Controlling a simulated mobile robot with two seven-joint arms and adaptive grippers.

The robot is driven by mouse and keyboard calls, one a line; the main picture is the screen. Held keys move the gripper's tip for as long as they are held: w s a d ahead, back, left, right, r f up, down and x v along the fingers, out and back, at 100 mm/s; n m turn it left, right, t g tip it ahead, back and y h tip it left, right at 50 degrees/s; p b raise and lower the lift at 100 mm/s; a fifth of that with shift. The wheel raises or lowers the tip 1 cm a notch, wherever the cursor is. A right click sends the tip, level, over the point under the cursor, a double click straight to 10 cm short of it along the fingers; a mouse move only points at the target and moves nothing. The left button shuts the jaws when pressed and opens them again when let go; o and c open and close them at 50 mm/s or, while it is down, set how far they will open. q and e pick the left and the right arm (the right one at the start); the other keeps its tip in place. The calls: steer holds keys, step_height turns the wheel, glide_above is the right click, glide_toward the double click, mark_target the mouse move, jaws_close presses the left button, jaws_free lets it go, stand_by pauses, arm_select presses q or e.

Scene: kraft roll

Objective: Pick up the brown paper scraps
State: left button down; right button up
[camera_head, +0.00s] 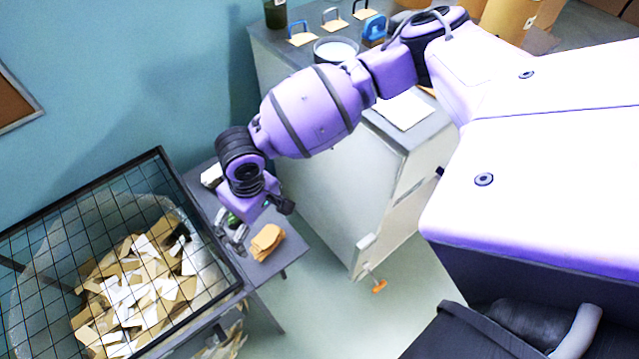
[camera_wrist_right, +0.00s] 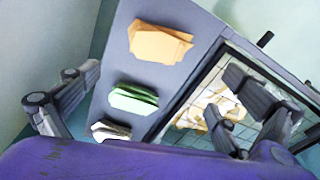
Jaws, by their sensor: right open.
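A small stack of brown paper scraps (camera_head: 267,241) lies on the narrow grey side table (camera_head: 293,249), near its right end in the head view. In the right wrist view the brown scraps (camera_wrist_right: 160,43) lie at the far end of a row, beyond green and white stacks. My right gripper (camera_head: 236,236) hangs over the table just left of the brown stack, apart from it. In the right wrist view its fingers (camera_wrist_right: 160,80) are spread wide with nothing between them. My left gripper is not in view.
Green scraps (camera_wrist_right: 133,98) and white scraps (camera_wrist_right: 110,130) share the table. A black-framed mesh bin (camera_head: 243,285) full of mixed brown and white scraps stands beside it. A grey cabinet (camera_head: 340,200) carries a bowl (camera_head: 336,49) and handled tools.

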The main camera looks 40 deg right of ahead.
mark_target(267, 237)
steer(key=shift+s+d+m+g, duration=0.25)
steer(key=shift+d+m+g, duration=0.05)
steer(key=shift+d+m, duration=0.35)
steer(key=shift+d+f+m+h, duration=0.2)
steer(key=shift+m+h, duration=0.05)
steer(key=shift+h, duration=0.05)
steer(key=shift+s+a+f, duration=0.25)
steer(key=shift+s+f, duration=0.05)
steer(key=shift+f, duration=0.25)
steer(key=shift+s+a+f, duration=0.2)
steer(key=shift+s+f, duration=0.1)
steer(key=shift+f, duration=0.25)
steer(key=f, duration=0.4)
steer(key=shift+w+d+f+b, duration=0.1)
steer(key=shift+w+f+b, duration=0.25)
steer(key=shift+b, duration=0.05)
steer(key=shift+f, duration=0.2)
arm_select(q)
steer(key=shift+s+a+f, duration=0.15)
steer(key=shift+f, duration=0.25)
arm_select(e)
steer(key=shift+c, duration=0.5)
steer(key=shift+c, duration=1.3)
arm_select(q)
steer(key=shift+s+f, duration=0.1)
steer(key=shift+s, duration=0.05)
arm_select(e)
steer(key=c, duration=0.8)
